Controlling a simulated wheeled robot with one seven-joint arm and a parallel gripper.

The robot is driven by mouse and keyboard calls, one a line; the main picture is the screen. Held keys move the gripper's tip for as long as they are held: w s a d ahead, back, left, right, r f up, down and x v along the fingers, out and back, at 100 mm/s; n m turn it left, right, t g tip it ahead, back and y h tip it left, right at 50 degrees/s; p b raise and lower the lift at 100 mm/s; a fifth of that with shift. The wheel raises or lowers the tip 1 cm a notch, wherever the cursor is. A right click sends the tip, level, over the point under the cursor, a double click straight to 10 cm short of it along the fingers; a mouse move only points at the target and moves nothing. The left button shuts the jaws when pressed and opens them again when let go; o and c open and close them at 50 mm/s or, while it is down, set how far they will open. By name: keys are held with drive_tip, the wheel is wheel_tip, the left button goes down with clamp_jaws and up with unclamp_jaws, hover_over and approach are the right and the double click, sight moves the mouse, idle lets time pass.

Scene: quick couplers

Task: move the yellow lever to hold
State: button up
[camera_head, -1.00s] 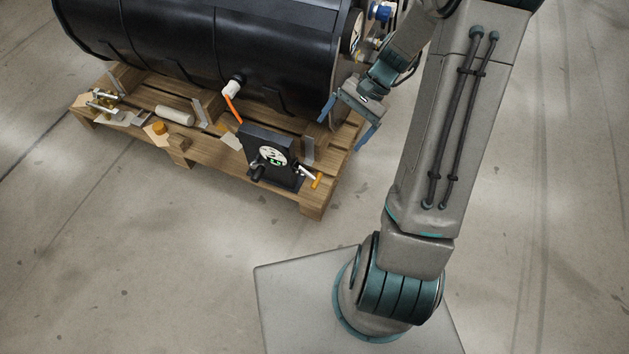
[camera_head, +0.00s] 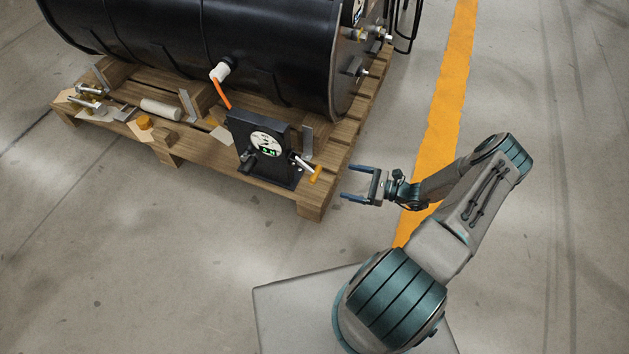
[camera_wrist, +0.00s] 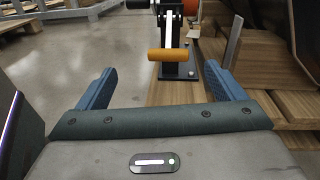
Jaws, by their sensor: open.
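The lever has a yellow-orange grip (camera_head: 316,173) on a silver arm and juts out from the right side of a black box (camera_head: 262,148) with a round dial and green digits. My gripper (camera_head: 343,182) is open and empty, a short way right of the grip and apart from it. In the wrist view, the lever's grip (camera_wrist: 168,54) lies crosswise ahead, between and beyond the two blue fingers of my gripper (camera_wrist: 162,80). I cannot read any hold mark.
The box stands on a wooden pallet (camera_head: 320,195) beside a large black tank (camera_head: 270,55). An upright metal bracket (camera_head: 307,140) stands close behind the lever. A white fitting with an orange hose (camera_head: 224,92) runs to the box.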

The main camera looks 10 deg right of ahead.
sight(315, 172)
drive_tip(key=shift+m+t, duration=0.8)
drive_tip(key=w+a+f+b, duration=0.1)
drive_tip(key=w+a, duration=0.1)
drive_tip(key=a, duration=0.1)
drive_tip(key=w+a+f+b, duration=0.1)
drive_tip(key=w+a, duration=0.2)
drive_tip(key=a, duration=0.1)
drive_tip(key=w+a+f+b, duration=0.1)
drive_tip(key=w+a+b, duration=0.1)
drive_tip(key=w+a, duration=0.1)
drive_tip(key=shift+a+f, duration=0.1)
drive_tip(key=shift+a, duration=0.3)
drive_tip(key=c, duration=1.4)
drive_tip(key=shift+d, duration=0.1)
